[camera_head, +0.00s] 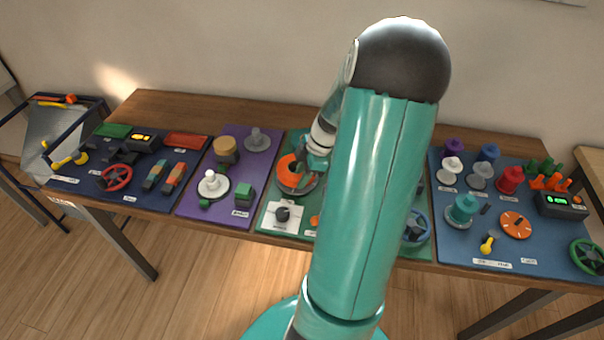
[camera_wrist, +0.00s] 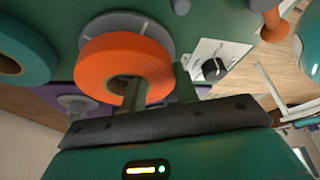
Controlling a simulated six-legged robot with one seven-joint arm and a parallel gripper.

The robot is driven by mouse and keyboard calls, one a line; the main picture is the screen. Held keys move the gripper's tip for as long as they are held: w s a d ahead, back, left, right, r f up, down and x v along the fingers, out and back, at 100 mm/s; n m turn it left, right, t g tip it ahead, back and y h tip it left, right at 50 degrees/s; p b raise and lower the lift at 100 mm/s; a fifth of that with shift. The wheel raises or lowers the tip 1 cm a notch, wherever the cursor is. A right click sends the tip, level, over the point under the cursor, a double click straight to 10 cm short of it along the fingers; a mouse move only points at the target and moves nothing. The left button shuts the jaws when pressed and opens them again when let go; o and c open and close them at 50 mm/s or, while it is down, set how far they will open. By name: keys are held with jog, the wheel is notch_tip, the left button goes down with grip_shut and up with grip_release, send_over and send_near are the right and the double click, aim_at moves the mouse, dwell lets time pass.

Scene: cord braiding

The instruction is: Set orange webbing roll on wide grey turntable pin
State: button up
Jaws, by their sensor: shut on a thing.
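The orange webbing roll (camera_head: 288,180) is over a wide grey turntable (camera_head: 313,184) on the green mat in the head view. In the wrist view the orange roll (camera_wrist: 107,62) covers much of the grey turntable disc (camera_wrist: 118,20), whose rim shows behind it. My gripper (camera_wrist: 160,86) is shut on the roll's wall, one finger in its central hole and the other along its outer side. In the head view my gripper (camera_head: 305,172) is partly hidden at the roll. The turntable's pin is hidden, and I cannot tell whether the roll rests on the disc.
A white plate with a black knob (camera_head: 284,213) lies close by on the green mat. A teal roll (camera_wrist: 18,58) is at the wrist view's left. The purple mat (camera_head: 222,215) holds a tan roll (camera_head: 226,150) and a white turntable (camera_head: 213,185). My arm hides much of the green mat.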

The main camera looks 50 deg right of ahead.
jog(key=shift+f, duration=0.15)
jog(key=o, duration=1.1)
jog(key=shift+w+d, duration=0.1)
jog(key=shift+w, duration=0.05)
jog(key=shift+c, duration=0.3)
jog(key=shift+o, duration=0.4)
jog(key=shift+w+r, duration=0.1)
jog(key=shift+r, duration=0.55)
jog(key=shift+s+r, duration=0.2)
jog(key=shift+r, duration=3.2)
